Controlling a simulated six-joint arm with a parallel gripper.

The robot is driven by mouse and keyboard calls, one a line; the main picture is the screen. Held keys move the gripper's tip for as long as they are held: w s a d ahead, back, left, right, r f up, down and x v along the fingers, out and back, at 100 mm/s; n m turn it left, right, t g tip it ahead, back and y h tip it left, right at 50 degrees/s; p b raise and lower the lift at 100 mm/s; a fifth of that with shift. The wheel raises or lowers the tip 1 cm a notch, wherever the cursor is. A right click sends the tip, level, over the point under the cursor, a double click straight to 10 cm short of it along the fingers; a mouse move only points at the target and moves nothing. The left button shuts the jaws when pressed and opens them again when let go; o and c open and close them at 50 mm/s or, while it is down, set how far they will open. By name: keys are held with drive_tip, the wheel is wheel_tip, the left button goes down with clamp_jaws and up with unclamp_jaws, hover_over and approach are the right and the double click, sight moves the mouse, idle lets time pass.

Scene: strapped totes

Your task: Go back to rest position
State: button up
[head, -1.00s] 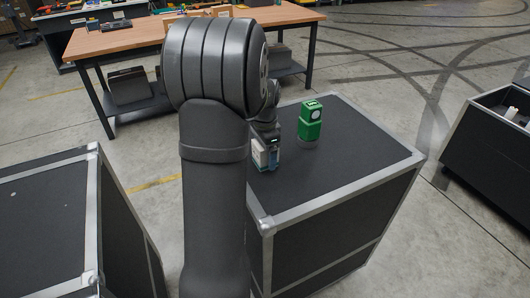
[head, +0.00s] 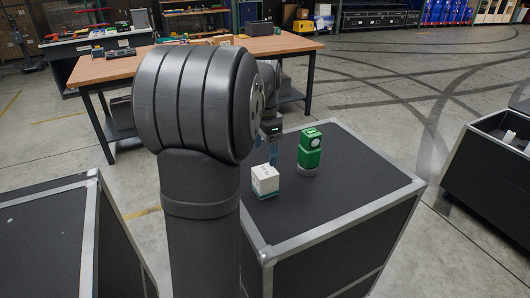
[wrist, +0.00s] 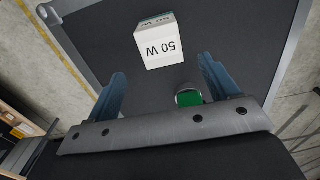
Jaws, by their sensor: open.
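My gripper (wrist: 162,90) is open and empty in the wrist view, its two blue fingers spread wide apart. In the head view my gripper (head: 272,150) is partly hidden behind my own arm, above the back left of the black case (head: 335,205). A small white box (head: 265,180) with a teal base stands on the case near its left edge. In the wrist view the white box (wrist: 158,42) reads "50 W" and lies beyond the fingertips, clear of them.
A green device (head: 310,150) with a grey base stands on the case right of the box; part of it shows between the fingers in the wrist view (wrist: 189,98). A wooden workbench (head: 190,58) stands behind. Another case (head: 45,235) is at left, an open bin (head: 490,150) at right.

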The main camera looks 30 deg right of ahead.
sight(265, 171)
wheel_tip(265, 171, down, 12)
drive_tip(key=shift+f, duration=0.2)
drive_tip(key=shift+r, duration=1.5)
drive_tip(key=shift+r, duration=4)
